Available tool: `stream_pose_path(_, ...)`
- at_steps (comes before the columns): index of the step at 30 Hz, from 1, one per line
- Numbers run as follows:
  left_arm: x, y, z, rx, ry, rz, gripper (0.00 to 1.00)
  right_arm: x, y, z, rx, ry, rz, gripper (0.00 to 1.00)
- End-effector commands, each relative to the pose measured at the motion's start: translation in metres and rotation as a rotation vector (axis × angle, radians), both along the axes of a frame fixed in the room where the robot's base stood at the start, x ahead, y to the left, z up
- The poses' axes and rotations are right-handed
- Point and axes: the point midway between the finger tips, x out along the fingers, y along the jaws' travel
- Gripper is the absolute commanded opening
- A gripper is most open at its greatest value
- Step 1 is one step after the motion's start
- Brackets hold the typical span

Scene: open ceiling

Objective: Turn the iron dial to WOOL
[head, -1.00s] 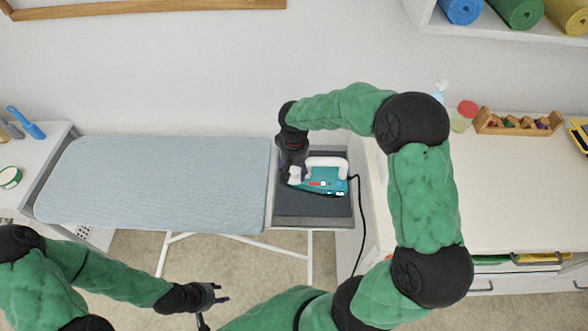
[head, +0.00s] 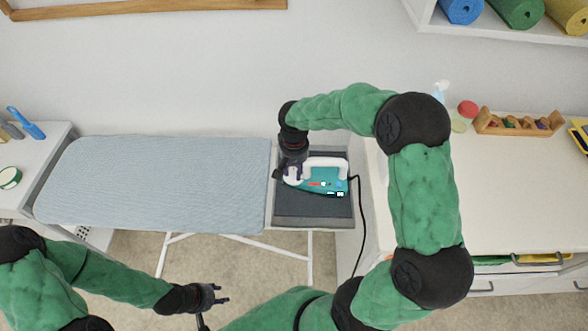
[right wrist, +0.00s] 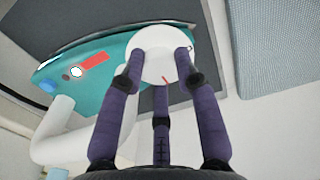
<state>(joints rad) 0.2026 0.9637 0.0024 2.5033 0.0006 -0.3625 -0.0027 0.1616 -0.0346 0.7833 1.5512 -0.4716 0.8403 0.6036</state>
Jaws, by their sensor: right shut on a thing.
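The teal iron (head: 318,184) with a white handle (head: 328,163) rests on the dark grey pad at the right end of the ironing board. Its white dial (head: 292,177) is at the iron's left end. My right gripper (head: 294,170) is over the dial. In the right wrist view the fingers (right wrist: 160,60) are closed around the round white dial (right wrist: 156,66), with a red mark at its lower edge. No dial lettering is readable. The iron's teal body (right wrist: 95,78) also shows there. My left gripper (head: 222,294) is open and empty, low in front of the board.
The blue ironing board (head: 150,180) lies left of the iron. A black cord (head: 361,215) runs down at the iron's right. A white counter (head: 500,190) stands right, with a wooden tray (head: 518,124) and a spray bottle (head: 441,92).

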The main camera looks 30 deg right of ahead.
Motion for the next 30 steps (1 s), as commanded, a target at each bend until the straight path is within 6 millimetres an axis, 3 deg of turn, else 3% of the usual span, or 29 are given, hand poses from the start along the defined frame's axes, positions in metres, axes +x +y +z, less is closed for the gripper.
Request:
stream_pose_path(15, 0.0000, -0.0001, -0.0055, 0.000, 0.000, 0.000, 0.40, -0.0005, 0.0003, -0.0008, 0.000, 0.002, -0.353, 0.00)
stream_pose_path(30, 0.0000, 0.0000, -0.0065, 0.000, 0.000, 0.000, 0.40, -0.0007, 0.0002, -0.0005, 0.000, 0.002, -0.440, 0.00)
